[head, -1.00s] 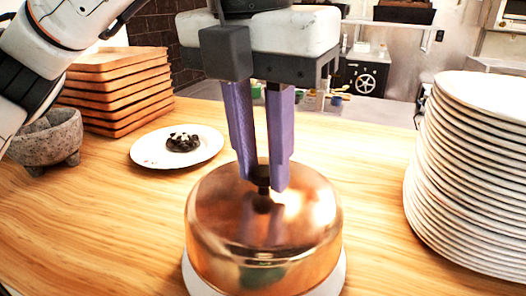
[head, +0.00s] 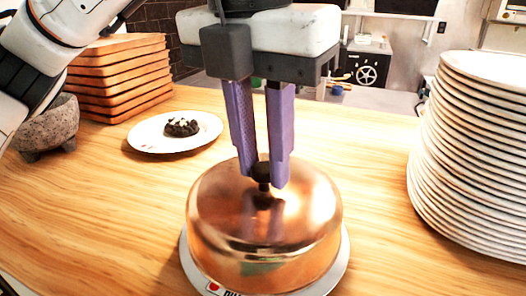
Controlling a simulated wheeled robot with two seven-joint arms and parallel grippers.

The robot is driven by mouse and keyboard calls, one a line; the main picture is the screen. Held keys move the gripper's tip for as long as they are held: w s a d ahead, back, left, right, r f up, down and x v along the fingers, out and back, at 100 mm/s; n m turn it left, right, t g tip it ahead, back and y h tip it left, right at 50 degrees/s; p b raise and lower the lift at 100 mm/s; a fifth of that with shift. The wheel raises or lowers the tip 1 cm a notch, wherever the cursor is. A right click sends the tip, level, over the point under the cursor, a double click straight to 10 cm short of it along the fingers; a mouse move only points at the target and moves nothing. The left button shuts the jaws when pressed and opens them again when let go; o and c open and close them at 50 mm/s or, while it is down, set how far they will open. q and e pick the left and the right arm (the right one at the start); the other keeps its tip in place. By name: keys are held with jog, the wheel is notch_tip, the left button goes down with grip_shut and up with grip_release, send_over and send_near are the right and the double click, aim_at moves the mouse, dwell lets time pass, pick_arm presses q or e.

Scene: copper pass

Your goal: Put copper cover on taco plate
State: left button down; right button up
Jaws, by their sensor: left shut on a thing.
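The copper cover (head: 225,225) is a shiny round dome with a dark knob (head: 262,173) on top. My left gripper (head: 262,178), with purple fingers, comes down from above and is shut on the knob. The cover stands upright over a pale round plate (head: 343,262), whose rim shows at its sides and front, with a red mark and partly cut-off lettering at the front. I cannot tell whether the cover touches this plate, and what is under it is hidden. Another white plate (head: 145,143) holds dark food with white topping (head: 181,127); I see no tacos. My right gripper is not in view.
A tall stack of white plates (head: 475,160) stands on the right. A stack of wooden trays (head: 120,83) and a stone mortar (head: 45,130) stand at the left. The wooden counter (head: 375,160) is clear between the cover and the plate stack.

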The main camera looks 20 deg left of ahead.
pick_arm(q)
jog(key=shift+f+b, duration=0.35)
jog(key=shift+f, duration=0.1)
dwell(0.9)
jog(key=c, duration=0.9)
grip_release()
jog(key=shift+r, duration=0.15)
notch_tip(320, 180, up, 5)
jog(key=p, duration=0.4)
jog(key=shift+p, duration=0.35)
